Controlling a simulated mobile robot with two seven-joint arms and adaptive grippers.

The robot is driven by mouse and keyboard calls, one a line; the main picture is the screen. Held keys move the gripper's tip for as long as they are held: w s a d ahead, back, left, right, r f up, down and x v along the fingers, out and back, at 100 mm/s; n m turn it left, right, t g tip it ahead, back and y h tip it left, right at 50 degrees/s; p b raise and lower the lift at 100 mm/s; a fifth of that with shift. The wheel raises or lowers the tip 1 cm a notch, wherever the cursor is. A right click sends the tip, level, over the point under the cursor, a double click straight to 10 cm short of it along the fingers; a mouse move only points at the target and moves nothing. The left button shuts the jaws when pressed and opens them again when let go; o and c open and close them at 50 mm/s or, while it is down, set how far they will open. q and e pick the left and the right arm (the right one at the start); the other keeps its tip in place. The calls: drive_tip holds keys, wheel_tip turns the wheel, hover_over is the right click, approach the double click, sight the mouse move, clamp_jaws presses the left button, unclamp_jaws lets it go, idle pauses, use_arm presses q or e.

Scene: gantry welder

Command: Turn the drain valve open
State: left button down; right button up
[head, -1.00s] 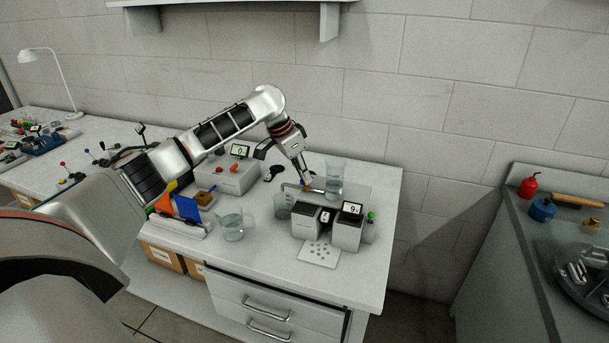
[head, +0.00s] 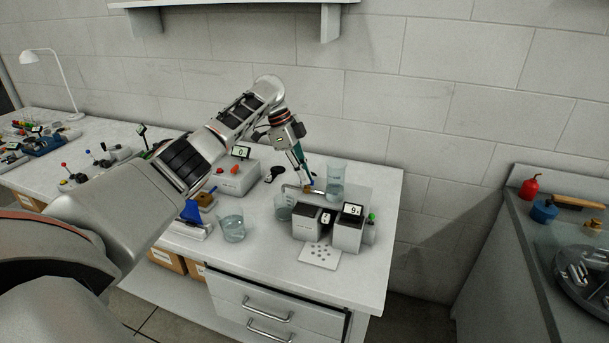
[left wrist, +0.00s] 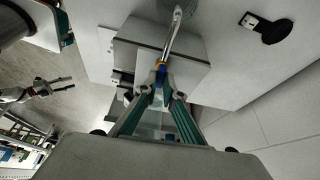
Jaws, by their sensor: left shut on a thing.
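The drain valve has a small blue handle (left wrist: 161,74) with an orange-yellow band, on a thin silver pipe (left wrist: 174,32). In the head view the pipe (head: 291,187) runs beside a tall glass beaker (head: 336,181). My left gripper (head: 308,184) reaches down at the valve from above. In the left wrist view its teal-sided fingers (left wrist: 160,84) are shut on the blue handle, which they partly hide. How far the handle is turned is hard to tell. My right gripper (left wrist: 62,88) shows small at the left of the wrist view, empty, its fingers apart.
A smaller beaker (head: 283,207) stands under the pipe's end. Dark-topped boxes, one with a display (head: 352,209), stand just in front. The bench's front right corner is clear.

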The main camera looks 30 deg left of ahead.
use_arm(q)
drive_tip(key=shift+m, duration=0.3)
idle(0.4)
drive_tip(key=c, duration=2.2)
unclamp_jaws()
drive_tip(key=shift+o, duration=0.2)
drive_tip(key=v, duration=1.2)
drive_tip(key=shift+w, duration=0.1)
